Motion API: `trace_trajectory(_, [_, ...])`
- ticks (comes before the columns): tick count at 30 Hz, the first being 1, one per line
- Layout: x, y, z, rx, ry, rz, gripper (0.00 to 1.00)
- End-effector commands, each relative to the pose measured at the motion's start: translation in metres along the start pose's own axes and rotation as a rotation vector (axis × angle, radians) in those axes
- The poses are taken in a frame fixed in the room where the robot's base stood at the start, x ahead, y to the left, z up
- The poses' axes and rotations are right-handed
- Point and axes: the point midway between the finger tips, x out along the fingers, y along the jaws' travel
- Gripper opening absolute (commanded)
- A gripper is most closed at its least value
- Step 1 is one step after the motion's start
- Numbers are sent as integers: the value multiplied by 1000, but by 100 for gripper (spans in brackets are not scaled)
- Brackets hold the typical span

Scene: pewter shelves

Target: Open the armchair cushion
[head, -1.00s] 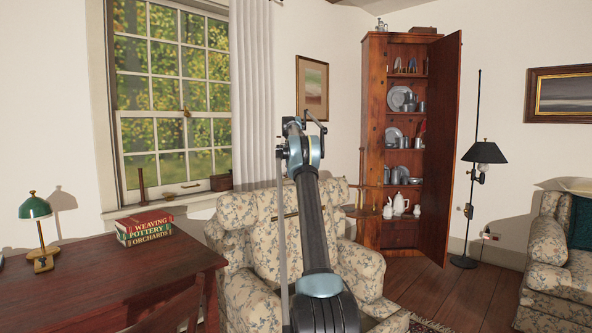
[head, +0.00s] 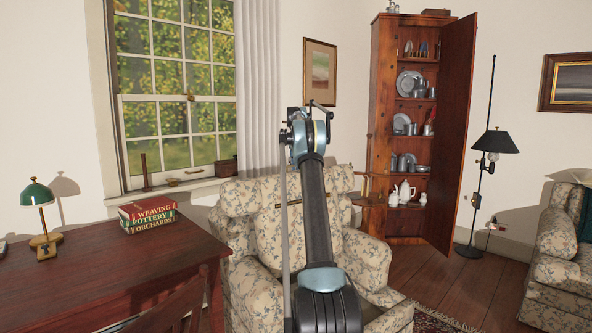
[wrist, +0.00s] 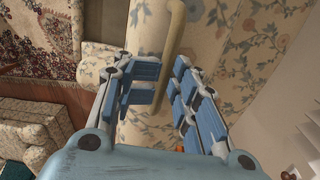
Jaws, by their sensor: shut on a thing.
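The armchair (head: 240,196), cream with a floral pattern, stands in the middle of the head view, partly covered by my arm. Its cushion (head: 274,238) shows to the left of my arm, with a thin dark bar across its upper part. In the wrist view a pale cream handle (wrist: 177,22) runs over floral fabric (wrist: 238,62) and down between my fingers. My gripper (wrist: 167,78) is shut on this handle, its blue finger pads either side with a gap between them.
A dark wooden desk (head: 110,270) with books (head: 147,217) and a green lamp (head: 38,200) stands close left of the armchair. An open cabinet (head: 383,100) and a floor lamp (head: 493,142) stand behind at right. A floral sofa (head: 556,240) is far right. Wooden floor lies between.

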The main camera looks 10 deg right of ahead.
Motion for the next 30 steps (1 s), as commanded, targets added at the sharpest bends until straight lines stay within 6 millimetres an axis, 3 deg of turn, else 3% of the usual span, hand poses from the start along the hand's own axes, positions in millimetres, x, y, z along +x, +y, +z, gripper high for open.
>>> trace_trajectory(5, [-9,-1,-1,0,2,-3,18])
trace_trajectory(19, [-60,-1,-1,0,0,-1,18])
trace_trajectory(30, [-75,0,0,0,0,0,18])
